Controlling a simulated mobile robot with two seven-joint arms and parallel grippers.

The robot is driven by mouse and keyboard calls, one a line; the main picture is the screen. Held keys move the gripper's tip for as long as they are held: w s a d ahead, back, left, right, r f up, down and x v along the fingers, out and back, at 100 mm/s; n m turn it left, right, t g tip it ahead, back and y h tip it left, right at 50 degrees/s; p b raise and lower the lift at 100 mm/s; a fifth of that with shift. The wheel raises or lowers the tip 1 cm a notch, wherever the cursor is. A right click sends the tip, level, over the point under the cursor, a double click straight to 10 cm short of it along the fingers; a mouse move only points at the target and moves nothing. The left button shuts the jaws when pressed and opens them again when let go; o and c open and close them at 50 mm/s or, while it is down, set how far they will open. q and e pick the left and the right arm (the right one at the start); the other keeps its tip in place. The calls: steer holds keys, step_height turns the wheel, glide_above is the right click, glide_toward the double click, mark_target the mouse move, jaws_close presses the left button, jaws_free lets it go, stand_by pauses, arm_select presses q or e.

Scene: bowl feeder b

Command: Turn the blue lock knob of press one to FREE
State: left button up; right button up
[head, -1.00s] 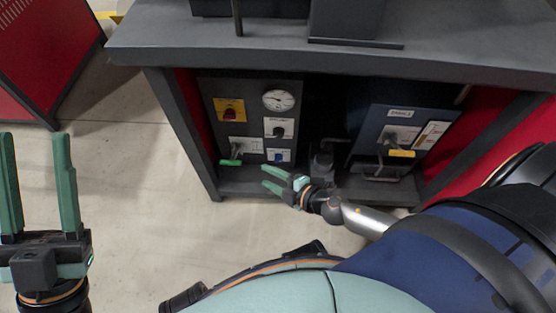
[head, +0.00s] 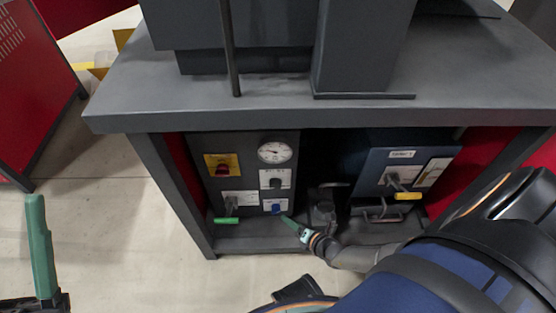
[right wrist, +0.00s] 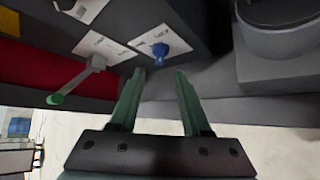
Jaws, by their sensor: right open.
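The blue lock knob (head: 276,208) sits on a white plate low on the dark panel (head: 251,172) under the bench. In the right wrist view the blue knob (right wrist: 160,50) is just beyond my fingertips. My right gripper (right wrist: 155,75) is open and empty, its two green fingers pointing at the panel, with the knob apart from them. In the head view the right gripper (head: 290,222) is just below and right of the knob. Its label is too small to read. My left gripper shows only partly, one green finger (head: 40,245) at the lower left; its other finger is not visible.
A green-ended lever (head: 227,220) is left of the knob; a black knob (head: 275,183), a gauge (head: 278,152) and a red-and-yellow switch (head: 222,166) are above. A blue unit with a yellow-ended lever (head: 407,196) stands right. The bench top (head: 200,105) overhangs the panel.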

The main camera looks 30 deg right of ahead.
mark_target(278, 212)
steer(key=b+x, duration=0.3)
steer(key=x, duration=0.4)
steer(key=shift+s+f+b, duration=0.1)
steer(key=shift+f+b, duration=0.1)
steer(key=shift+b, duration=0.15)
steer(key=shift+b+x, duration=0.5)
steer(key=shift+x, duration=0.3)
arm_select(q)
step_height(278, 212, down, 6)
steer(key=shift+w+d+f+m, duration=0.15)
steer(key=shift+d+m, duration=0.15)
steer(key=shift+d, duration=0.1)
arm_select(e)
steer(key=shift+r, duration=0.15)
steer(key=shift+c, duration=0.3)
jaws_close()
